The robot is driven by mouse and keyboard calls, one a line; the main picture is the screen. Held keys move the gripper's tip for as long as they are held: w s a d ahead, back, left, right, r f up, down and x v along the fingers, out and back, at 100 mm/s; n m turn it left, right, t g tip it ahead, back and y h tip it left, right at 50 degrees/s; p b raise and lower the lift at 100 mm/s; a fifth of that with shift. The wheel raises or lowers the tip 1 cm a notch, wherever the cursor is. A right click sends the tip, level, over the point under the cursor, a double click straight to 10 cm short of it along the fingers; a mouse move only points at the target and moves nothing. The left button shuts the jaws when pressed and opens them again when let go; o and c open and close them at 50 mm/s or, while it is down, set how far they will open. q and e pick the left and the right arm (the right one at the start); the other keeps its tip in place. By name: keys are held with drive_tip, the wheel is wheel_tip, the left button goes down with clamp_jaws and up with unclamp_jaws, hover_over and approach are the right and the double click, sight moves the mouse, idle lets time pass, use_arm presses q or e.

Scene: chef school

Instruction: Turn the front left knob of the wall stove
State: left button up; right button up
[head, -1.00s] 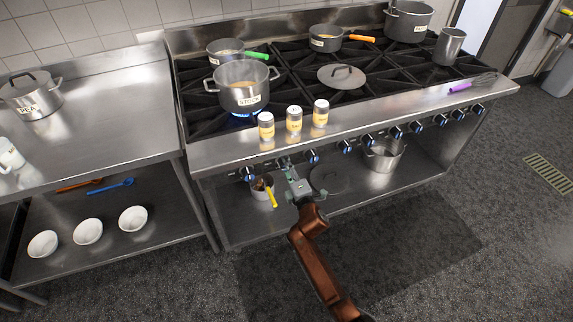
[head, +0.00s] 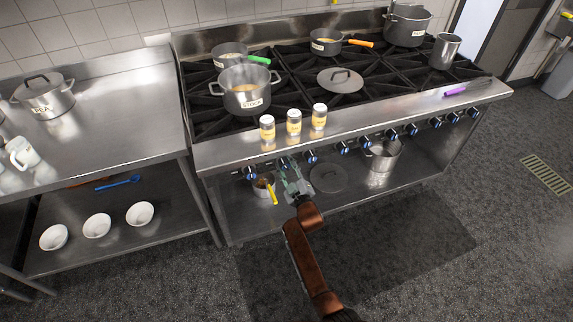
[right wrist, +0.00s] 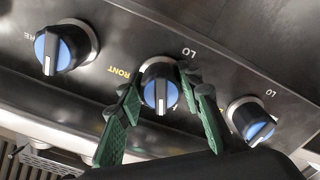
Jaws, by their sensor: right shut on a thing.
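The wall stove (head: 225,156) has a row of blue-faced knobs along its front panel. My right gripper (head: 287,166) reaches up to the second knob from the left, hiding it in the head view. In the right wrist view, a knob (right wrist: 160,92) beside yellow lettering reading FRONT sits between the green fingers of my right gripper (right wrist: 164,88). The gripper is shut on this knob. The knob's white line stands nearly upright in that view. My left gripper is not in view.
Neighbouring knobs (right wrist: 62,48) and (right wrist: 252,121) flank the fingers closely. A stock pot (head: 246,92) stands on the front left burner. Shakers (head: 294,122) stand on the stove's front ledge. A small pan with a yellow handle (head: 272,195) sits on the shelf below.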

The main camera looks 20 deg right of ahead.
drive_tip(key=m+p, duration=0.1)
drive_tip(key=m, duration=0.2)
drive_tip(key=shift+m+p, duration=0.3)
drive_tip(key=shift+p, duration=0.1)
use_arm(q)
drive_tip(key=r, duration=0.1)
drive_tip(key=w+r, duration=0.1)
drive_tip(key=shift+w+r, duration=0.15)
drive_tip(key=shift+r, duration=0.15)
use_arm(e)
drive_tip(key=shift+f+m, duration=0.1)
drive_tip(key=shift+m, duration=0.4)
use_arm(q)
drive_tip(key=shift+p, duration=0.3)
use_arm(e)
drive_tip(key=o, duration=1.2)
drive_tip(key=shift+c, duration=0.2)
drive_tip(key=shift+a, duration=0.1)
drive_tip(key=shift+s, duration=0.2)
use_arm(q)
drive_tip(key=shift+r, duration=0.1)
use_arm(e)
drive_tip(key=s, duration=1.1)
drive_tip(key=shift+s+d, duration=0.2)
drive_tip(key=shift+s, duration=0.15)
